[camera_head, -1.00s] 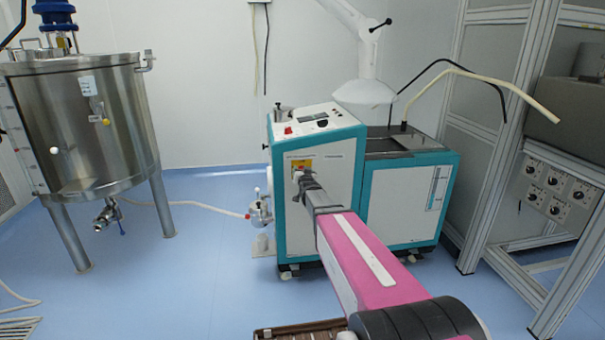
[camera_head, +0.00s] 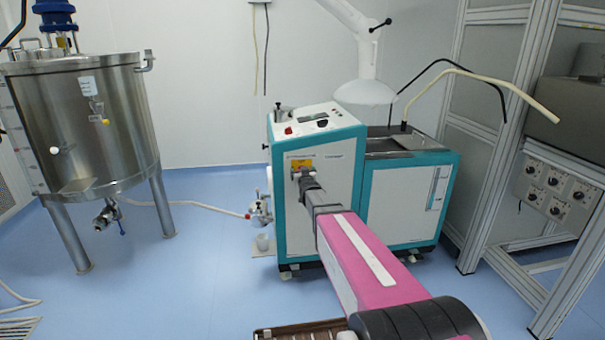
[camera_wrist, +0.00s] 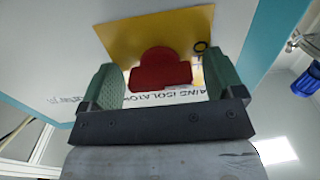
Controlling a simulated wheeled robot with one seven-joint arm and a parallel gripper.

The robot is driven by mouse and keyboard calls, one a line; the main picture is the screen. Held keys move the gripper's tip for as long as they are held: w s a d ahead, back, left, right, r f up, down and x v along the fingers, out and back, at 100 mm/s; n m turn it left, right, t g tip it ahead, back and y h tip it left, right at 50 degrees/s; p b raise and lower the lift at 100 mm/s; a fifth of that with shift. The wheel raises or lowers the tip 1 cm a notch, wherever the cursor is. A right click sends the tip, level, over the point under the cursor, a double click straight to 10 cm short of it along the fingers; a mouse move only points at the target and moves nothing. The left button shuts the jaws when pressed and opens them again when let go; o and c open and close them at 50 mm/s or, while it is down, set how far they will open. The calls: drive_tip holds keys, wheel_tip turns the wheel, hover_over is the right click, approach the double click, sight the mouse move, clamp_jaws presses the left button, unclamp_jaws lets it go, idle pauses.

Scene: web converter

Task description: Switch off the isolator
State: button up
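The isolator is a red knob (camera_wrist: 160,71) on a yellow plate (camera_wrist: 140,36), with printed lettering including "ISOLATOR" beside it on the white panel. In the head view the yellow plate (camera_head: 301,163) shows on the front of the teal-and-white machine (camera_head: 335,180). My gripper (camera_wrist: 166,82) is open, with one green finger on each side of the knob. The left finger looks very close to the knob, and a small gap shows at the right one. I cannot tell whether either touches. In the head view my gripper (camera_head: 304,180) is just in front of the plate and hides part of it.
Red buttons and a small display are on the machine's top panel (camera_head: 313,121). A steel tank (camera_head: 85,125) on legs stands at left, with a hose running to the machine. A metal frame (camera_head: 500,120) with dials stands at right.

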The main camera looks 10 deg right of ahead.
drive_tip(key=s, duration=1.1)
drive_tip(key=s+f+g, duration=0.8)
drive_tip(key=s+f, duration=0.1)
drive_tip(key=f, duration=0.2)
drive_tip(key=s+f+g, duration=0.3)
drive_tip(key=s+g, duration=0.2)
drive_tip(key=s, duration=0.4)
drive_tip(key=s+f+g, duration=0.3)
drive_tip(key=s+g, duration=0.2)
drive_tip(key=s, duration=0.4)
drive_tip(key=shift+f, duration=0.1)
